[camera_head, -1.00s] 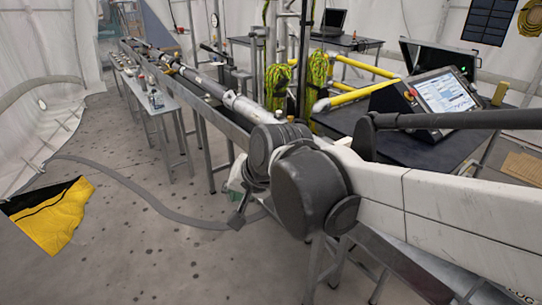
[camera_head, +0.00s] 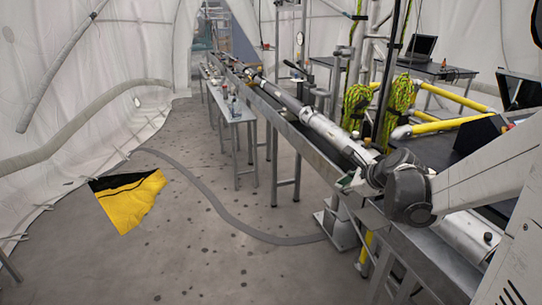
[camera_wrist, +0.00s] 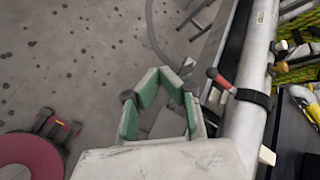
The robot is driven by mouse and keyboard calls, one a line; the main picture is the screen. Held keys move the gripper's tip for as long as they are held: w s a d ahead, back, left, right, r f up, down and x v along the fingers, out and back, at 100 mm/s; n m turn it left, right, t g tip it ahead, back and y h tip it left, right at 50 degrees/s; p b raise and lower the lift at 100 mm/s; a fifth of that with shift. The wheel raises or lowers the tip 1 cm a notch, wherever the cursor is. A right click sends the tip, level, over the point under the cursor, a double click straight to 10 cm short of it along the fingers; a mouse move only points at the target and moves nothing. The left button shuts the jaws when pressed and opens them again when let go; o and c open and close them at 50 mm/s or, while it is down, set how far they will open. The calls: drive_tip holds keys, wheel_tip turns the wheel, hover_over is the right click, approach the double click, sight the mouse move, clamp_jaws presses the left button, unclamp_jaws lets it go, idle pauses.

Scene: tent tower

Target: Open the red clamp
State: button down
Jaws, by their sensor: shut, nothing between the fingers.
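In the wrist view, a clamp with a red-ended lever (camera_wrist: 222,81) and a dark band (camera_wrist: 253,97) sits around the grey pipe (camera_wrist: 252,60). The lever sticks out from the band to the left, on the side toward my gripper. My gripper (camera_wrist: 159,74) has green-padded fingers that meet at their tips, with nothing between them. It is left of the clamp and apart from it. In the head view, my gripper (camera_head: 346,179) shows only as a small green and pale patch beside the long bench, and I cannot make out the clamp.
The long bench (camera_head: 285,124) carrying the pipe runs from lower right to the far back. A low side table (camera_head: 236,108) stands left of it.

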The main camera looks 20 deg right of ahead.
drive_tip(key=d+f+m, duration=0.2)
drive_tip(key=d+m, duration=0.1)
drive_tip(key=d, duration=0.1)
drive_tip(key=d+f+m+t+b, duration=0.1)
drive_tip(key=d+f+m, duration=0.2)
drive_tip(key=d, duration=0.2)
drive_tip(key=w+d+f+m+t+h, duration=0.1)
drive_tip(key=d+f+m, duration=0.1)
drive_tip(key=d, duration=0.3)
drive_tip(key=shift+d+f+m, duration=0.1)
drive_tip(key=shift+f+m, duration=0.15)
drive_tip(key=shift+m, duration=0.65)
drive_tip(key=x, duration=1)
drive_tip(key=shift+w+r, duration=0.15)
drive_tip(key=shift+r, duration=0.85)
drive_tip(key=shift+w+r, duration=0.15)
drive_tip(key=shift+r, duration=0.8)
drive_tip(key=shift+r, duration=0.1)
